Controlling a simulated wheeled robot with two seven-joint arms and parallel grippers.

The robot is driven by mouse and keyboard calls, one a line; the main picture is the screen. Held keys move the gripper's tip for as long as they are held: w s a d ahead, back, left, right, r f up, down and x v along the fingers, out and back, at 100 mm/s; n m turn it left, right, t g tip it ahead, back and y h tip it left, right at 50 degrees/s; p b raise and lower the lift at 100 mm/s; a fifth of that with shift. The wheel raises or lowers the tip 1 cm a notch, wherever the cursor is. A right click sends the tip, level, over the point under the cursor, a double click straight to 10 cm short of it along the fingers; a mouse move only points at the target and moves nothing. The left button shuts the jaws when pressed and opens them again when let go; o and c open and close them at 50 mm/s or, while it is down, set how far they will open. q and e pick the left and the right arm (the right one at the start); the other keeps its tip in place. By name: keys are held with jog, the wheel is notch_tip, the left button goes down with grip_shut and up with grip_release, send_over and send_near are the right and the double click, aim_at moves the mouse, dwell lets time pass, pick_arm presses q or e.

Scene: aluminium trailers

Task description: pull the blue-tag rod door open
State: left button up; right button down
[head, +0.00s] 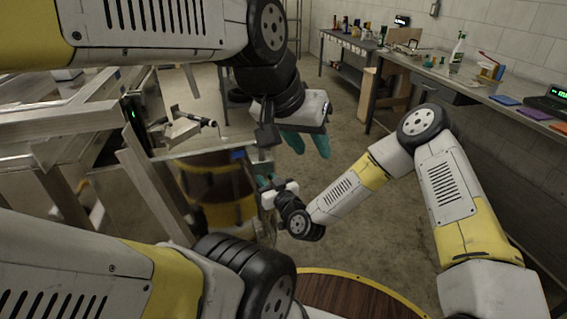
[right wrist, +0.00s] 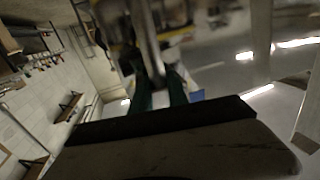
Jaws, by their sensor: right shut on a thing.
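The blue-tag rod door is a shiny panel (head: 215,160) left of centre in the head view, with a blue tag (head: 237,155) near its top edge. The tag also shows, small, in the right wrist view (right wrist: 196,95). My right gripper (head: 265,184) is at the door's right side. In the right wrist view its teal fingers (right wrist: 158,92) are closed around an upright metal rod (right wrist: 149,45). In the head view my own gripper hides the grip. My left gripper (head: 307,143) hangs above and right of the door, its teal fingers apart and empty.
An aluminium trailer frame (head: 75,118) stands at the left, close to my left arm. A workbench (head: 480,95) with a spray bottle (head: 457,52) runs along the right wall. The concrete floor (head: 320,95) between is mostly clear.

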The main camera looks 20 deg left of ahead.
jog(key=c, duration=1.3)
grip_release()
jog(key=v, duration=0.7)
jog(key=shift+s+d, duration=0.2)
jog(key=shift+d, duration=0.15)
